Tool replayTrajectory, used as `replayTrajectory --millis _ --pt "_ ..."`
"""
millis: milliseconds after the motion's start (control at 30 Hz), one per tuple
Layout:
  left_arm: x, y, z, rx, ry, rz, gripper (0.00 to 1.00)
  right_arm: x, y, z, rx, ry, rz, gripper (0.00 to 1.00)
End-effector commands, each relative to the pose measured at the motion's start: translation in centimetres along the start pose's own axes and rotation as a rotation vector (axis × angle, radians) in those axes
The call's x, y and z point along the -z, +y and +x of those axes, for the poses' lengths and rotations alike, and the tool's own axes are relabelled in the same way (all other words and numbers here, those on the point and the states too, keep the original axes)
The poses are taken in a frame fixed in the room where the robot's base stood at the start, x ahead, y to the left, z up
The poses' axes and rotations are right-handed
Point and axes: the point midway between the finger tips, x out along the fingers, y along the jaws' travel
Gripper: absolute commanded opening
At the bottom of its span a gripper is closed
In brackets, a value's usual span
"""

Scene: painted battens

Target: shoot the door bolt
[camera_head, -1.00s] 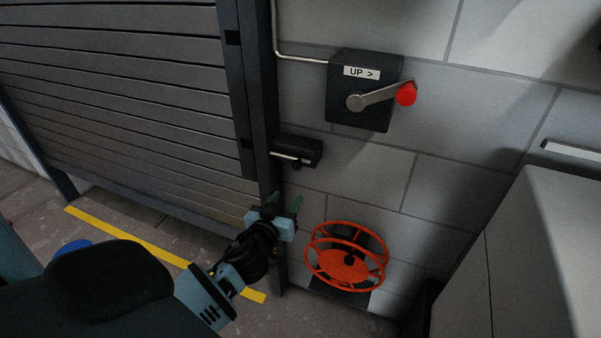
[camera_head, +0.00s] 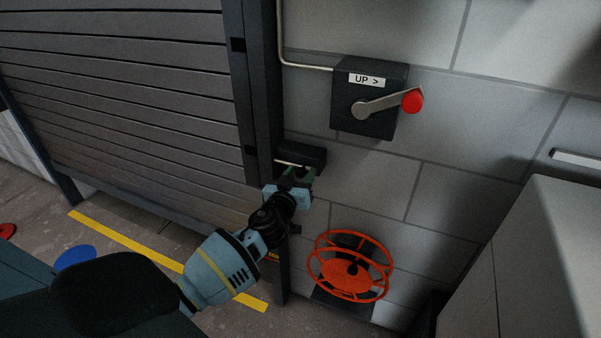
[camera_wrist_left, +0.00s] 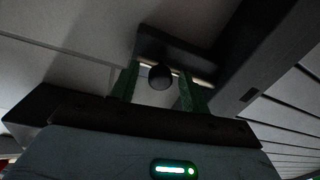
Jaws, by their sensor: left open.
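The door bolt's dark housing (camera_head: 308,154) is fixed to the wall, just right of the shutter's dark frame post. Its pale rod (camera_head: 284,163) shows at the housing's lower left and reaches toward the post; I cannot tell whether its end is inside the post. My left gripper (camera_head: 297,173) is right at the bolt, its green fingers open. In the left wrist view the bolt's round dark knob (camera_wrist_left: 160,77) sits between the two open fingers (camera_wrist_left: 159,84), with visible gaps on both sides. The fingers hide the knob in the head view. My right gripper is not in view.
A grey slatted shutter (camera_head: 130,110) stands left of the post. Above right of the bolt is a box with a red-knobbed lever (camera_head: 385,104) labelled "UP >". An orange handwheel (camera_head: 350,270) is below right. A pale cabinet (camera_head: 540,255) stands at the right.

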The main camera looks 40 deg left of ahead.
Motion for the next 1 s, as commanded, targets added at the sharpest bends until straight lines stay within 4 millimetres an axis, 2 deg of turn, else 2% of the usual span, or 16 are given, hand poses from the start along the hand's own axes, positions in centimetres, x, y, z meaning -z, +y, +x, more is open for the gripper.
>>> replayTrajectory --millis 200,467,800,1000 --pt "0.04 -0.02 1.07 0.0 0.0 0.0 0.46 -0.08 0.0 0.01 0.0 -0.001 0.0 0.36" --pt "0.02 -0.02 1.09 0.0 0.0 0.0 0.45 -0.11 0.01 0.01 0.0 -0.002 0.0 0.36" --pt "0.01 -0.03 1.07 0.0 0.0 0.0 0.0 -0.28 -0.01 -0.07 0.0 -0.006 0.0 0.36" --pt "0.0 -0.22 1.08 0.001 -0.001 0.0 0.0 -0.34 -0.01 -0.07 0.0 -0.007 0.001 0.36"
